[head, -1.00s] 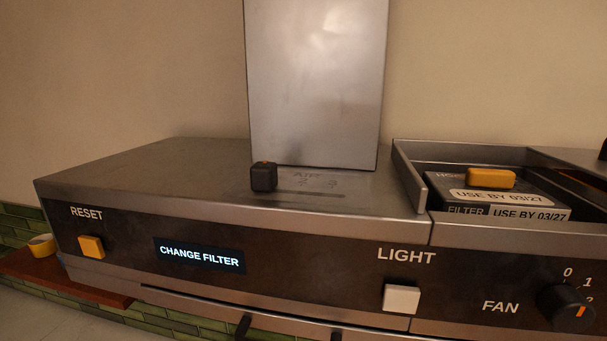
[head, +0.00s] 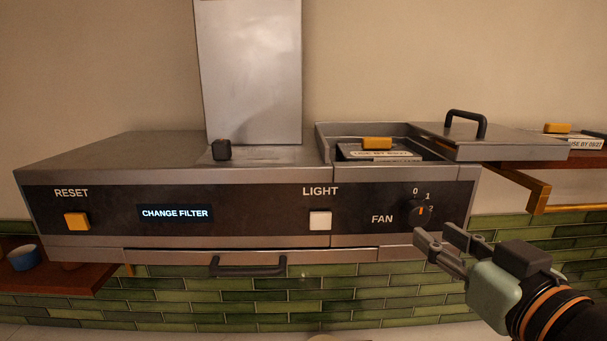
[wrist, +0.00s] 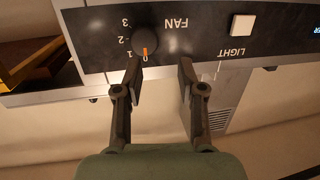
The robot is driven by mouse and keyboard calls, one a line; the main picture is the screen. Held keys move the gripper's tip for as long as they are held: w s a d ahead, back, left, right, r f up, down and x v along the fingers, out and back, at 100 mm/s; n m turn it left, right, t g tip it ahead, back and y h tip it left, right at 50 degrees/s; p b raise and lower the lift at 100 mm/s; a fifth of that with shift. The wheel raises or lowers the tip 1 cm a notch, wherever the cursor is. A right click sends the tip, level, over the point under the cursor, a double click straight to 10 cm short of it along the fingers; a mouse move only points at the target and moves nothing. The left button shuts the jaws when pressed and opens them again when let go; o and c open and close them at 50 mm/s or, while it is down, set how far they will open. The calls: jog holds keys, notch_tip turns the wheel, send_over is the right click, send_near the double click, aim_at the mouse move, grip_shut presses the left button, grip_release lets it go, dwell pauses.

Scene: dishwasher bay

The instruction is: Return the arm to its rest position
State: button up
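My gripper (head: 442,240) is in the lower right of the head view, in front of the hood panel, just below and right of the fan knob (head: 421,213). Its two fingers are apart and nothing is between them. In the wrist view, my gripper (wrist: 160,75) shows the same open gap, with the inverted panel beyond it. The fan knob (wrist: 146,41) is beyond the left fingertip there, and its orange mark points at 0. I cannot tell the exact distance between fingertip and panel.
The panel has a reset button (head: 77,221), a light button (head: 319,220) and a display (head: 175,213) reading CHANGE FILTER. A yellow-handled filter (head: 378,144) sits in the open bay. The lid (head: 520,146) lies to its right. Another filter (head: 590,143) is on the right shelf.

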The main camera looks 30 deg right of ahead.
jog(key=w+a+f+y, duration=0.2)
jog(key=w+a+f, duration=0.4)
jog(key=a+f, duration=0.35)
jog(key=s+a+f+n+g+y, duration=0.1)
jog(key=a+f+n+y, duration=0.1)
jog(key=a+f, duration=0.7)
jog(key=s+a+f+n+g+y+p, duration=0.1)
jog(key=s+a+f+g, duration=0.1)
jog(key=a+f, duration=0.7)
jog(key=a, duration=0.6)
jog(key=shift+s+a+n+y+p, duration=0.15)
jog(key=shift+a+n+y+p, duration=0.15)
jog(key=shift+a+n+y, duration=0.1)
